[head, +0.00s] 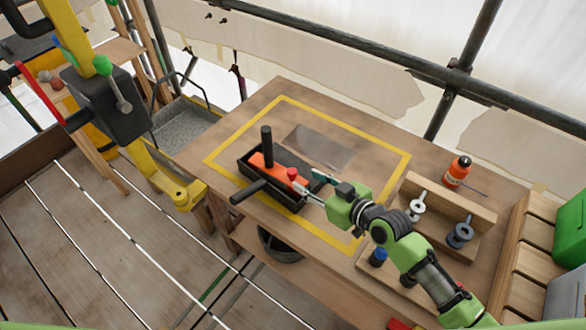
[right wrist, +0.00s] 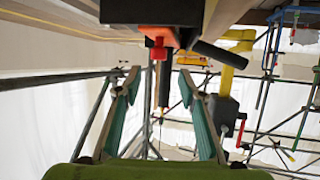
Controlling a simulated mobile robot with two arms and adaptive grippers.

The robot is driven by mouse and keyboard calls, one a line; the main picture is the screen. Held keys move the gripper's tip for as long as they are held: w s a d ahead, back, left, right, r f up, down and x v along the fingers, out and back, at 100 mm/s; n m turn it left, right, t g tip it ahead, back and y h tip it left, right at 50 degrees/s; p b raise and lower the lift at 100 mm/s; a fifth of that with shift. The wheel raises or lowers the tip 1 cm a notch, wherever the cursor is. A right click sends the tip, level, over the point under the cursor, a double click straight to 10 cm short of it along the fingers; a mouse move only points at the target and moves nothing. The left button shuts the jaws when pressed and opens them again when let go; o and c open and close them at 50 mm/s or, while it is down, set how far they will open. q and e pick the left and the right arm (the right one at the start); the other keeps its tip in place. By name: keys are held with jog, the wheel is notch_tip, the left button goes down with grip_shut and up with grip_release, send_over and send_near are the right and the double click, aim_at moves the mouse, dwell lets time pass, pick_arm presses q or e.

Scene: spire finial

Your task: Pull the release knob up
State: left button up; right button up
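The release knob (head: 291,174) is small and red and stands upright at the right end of an orange block (head: 266,170) in a black tray-like fixture (head: 285,198). In the right wrist view the red knob (right wrist: 158,52) shows ahead, between and a little above the two fingertips. My right gripper (head: 308,181) is open and empty, just right of the knob, with its teal-padded fingers (right wrist: 160,74) pointing at it. The fingers look apart from the knob. My left gripper is not in view.
A black upright post (head: 267,146) and a black handle (head: 247,192) stick out of the fixture. A yellow outline on the table (head: 212,160) surrounds it. An orange bottle (head: 458,171) and a wooden rack (head: 447,200) stand at the right. A grey plate (head: 318,148) lies behind.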

aim_at(293, 172)
jog(key=x, duration=0.9)
jog(key=shift+d+f, duration=0.1)
jog(key=shift+d, duration=0.15)
